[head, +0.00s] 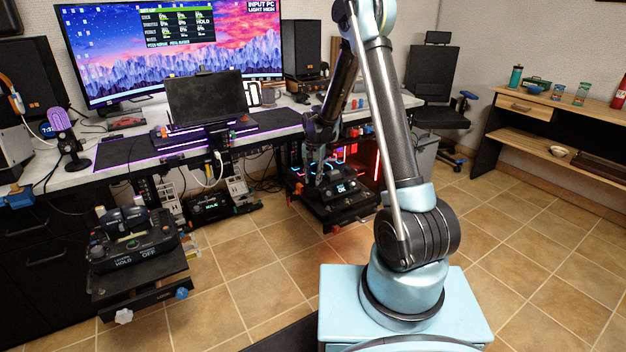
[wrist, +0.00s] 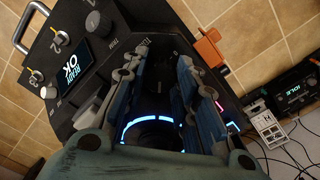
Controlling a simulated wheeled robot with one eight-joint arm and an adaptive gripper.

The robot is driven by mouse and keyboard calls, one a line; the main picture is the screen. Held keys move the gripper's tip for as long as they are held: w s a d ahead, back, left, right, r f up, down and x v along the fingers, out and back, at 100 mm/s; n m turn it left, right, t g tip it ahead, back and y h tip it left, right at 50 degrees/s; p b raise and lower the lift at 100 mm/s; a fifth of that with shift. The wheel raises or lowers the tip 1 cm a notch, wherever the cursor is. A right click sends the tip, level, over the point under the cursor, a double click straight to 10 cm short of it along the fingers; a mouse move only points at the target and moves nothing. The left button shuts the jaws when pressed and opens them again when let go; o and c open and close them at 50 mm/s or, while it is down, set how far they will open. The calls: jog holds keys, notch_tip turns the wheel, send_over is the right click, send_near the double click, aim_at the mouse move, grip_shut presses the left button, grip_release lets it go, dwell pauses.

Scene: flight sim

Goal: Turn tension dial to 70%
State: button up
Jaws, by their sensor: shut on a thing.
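In the wrist view, the two blue-padded fingers of my gripper (wrist: 163,85) straddle a dark round dial with a glowing blue ring (wrist: 150,119). The gripper is shut on this dial. The fingers and palm hide most of it, and I cannot read its label or percentage. The box's display reads "READY OK" in the wrist view (wrist: 69,65).
Small knobs (wrist: 60,40) and a metal handle (wrist: 30,28) lie left on the box in the wrist view. An orange part (wrist: 208,48) sticks out at its edge. Another control box (head: 135,240) stands at left in the head view. The tiled floor (head: 245,260) between is clear.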

aim_at(314, 178)
jog(key=o, duration=1)
jog(key=shift+o, duration=0.2)
jog(key=shift+r, duration=0.1)
notch_tip(314, 178, up, 12)
